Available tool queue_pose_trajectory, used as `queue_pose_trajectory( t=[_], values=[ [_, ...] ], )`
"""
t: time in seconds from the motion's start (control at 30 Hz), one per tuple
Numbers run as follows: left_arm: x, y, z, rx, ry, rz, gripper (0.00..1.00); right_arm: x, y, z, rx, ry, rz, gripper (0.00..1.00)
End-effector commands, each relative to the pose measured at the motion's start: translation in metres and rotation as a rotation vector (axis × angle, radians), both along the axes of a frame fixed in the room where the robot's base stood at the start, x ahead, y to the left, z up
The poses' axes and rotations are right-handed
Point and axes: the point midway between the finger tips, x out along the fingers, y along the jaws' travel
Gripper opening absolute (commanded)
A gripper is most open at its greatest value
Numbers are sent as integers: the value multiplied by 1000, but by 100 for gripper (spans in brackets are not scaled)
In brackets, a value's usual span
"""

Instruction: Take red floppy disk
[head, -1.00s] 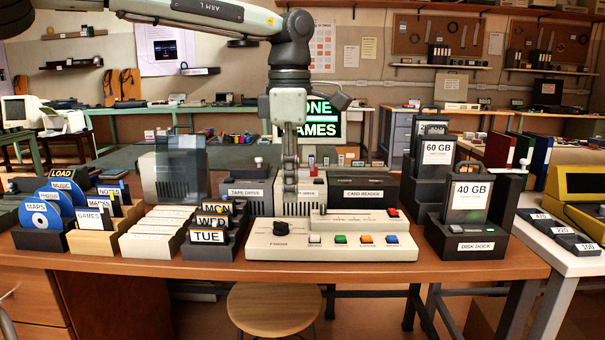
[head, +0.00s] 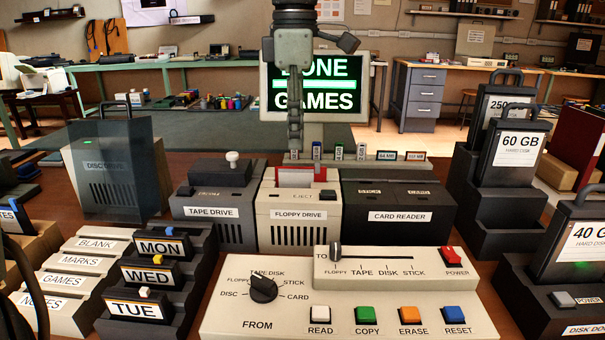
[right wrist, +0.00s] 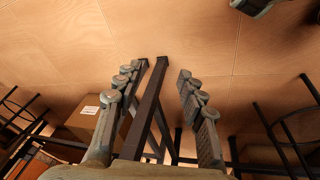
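The floppy drive (head: 290,231) stands at the middle of the bench. My left gripper (head: 295,150) points down just above and behind the slot in the picture. It is seen edge-on, so I cannot tell its finger gap or whether it touches the disk. My right gripper (right wrist: 160,74) shows only in the right wrist view, with fingers apart and nothing between them, above a wooden floor.
The tape drive (head: 214,203) and card reader (head: 399,208) flank the floppy drive closely. A control panel (head: 300,319) with a dial, slider and coloured buttons lies in front. A screen (head: 316,88) stands behind. Disk docks are at right, card racks (head: 150,285) at left.

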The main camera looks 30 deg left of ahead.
Motion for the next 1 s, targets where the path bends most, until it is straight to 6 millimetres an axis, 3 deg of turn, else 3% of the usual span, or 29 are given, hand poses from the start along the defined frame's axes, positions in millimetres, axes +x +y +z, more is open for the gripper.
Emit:
queue_pose_trajectory(
  t=[0.17,0.53,0.7,1.0],
  values=[
    [0,0,-7,0,1,-1,14,-1,0,0,0,1,0,40],
    [-3,-2,-53,-1,3,-2,14,-3,-1,0,1,3,0,40],
    [-3,-2,-74,0,1,0,14,-8,-3,-11,0,19,-2,40],
    [-3,-3,-78,1,-1,0,11,-5,-2,-12,1,12,-1,40]
  ],
)
